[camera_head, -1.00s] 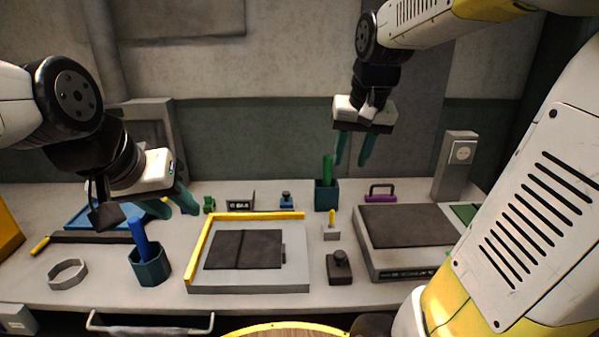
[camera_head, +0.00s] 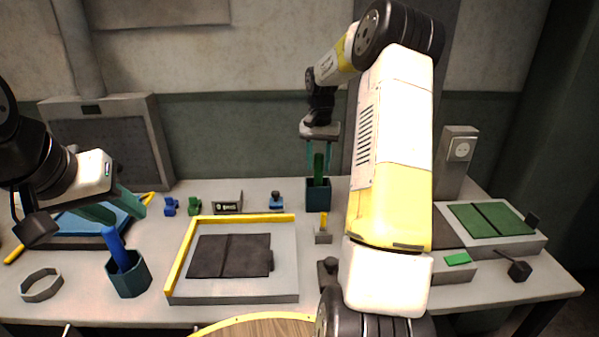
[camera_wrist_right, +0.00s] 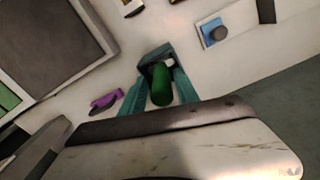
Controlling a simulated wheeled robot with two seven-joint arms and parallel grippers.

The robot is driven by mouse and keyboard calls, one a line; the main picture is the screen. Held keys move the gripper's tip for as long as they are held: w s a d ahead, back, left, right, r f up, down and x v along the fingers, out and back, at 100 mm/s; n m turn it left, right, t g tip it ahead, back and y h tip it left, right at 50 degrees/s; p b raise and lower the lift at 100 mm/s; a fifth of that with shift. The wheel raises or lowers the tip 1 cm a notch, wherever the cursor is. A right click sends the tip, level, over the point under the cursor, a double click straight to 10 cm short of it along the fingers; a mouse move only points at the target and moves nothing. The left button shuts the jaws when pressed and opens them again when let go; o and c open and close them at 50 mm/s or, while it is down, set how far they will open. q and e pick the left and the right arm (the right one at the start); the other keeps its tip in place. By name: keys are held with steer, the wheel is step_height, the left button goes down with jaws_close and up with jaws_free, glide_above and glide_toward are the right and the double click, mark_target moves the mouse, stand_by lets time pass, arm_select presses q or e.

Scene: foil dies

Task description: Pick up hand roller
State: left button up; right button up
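No item is plainly marked as the hand roller. A green upright handle (camera_head: 319,170) stands in a dark teal holder (camera_head: 318,196) at the back of the bench. My right gripper (camera_head: 319,154) points down over it, with one open finger on each side of the handle top. In the right wrist view the green handle (camera_wrist_right: 161,86) sits between the fingers, with visible gaps, inside the holder (camera_wrist_right: 153,57). A purple-handled item (camera_wrist_right: 106,101) lies nearby; my right arm hides it in the head view. My left gripper (camera_head: 118,207) is open and empty at the left.
A blue rod (camera_head: 117,249) stands in another teal holder (camera_head: 129,275). A grey tray with a yellow edge (camera_head: 285,240) holds a dark plate. Green panels (camera_head: 488,219) lie at the right.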

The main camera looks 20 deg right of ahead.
mark_target(318, 174)
steer(key=f, duration=0.3)
steer(key=w+f, duration=0.1)
steer(key=f, duration=0.1)
steer(key=shift+d+f, duration=0.15)
steer(key=shift+d, duration=0.05)
steer(key=shift+c, duration=0.5)
jaws_close()
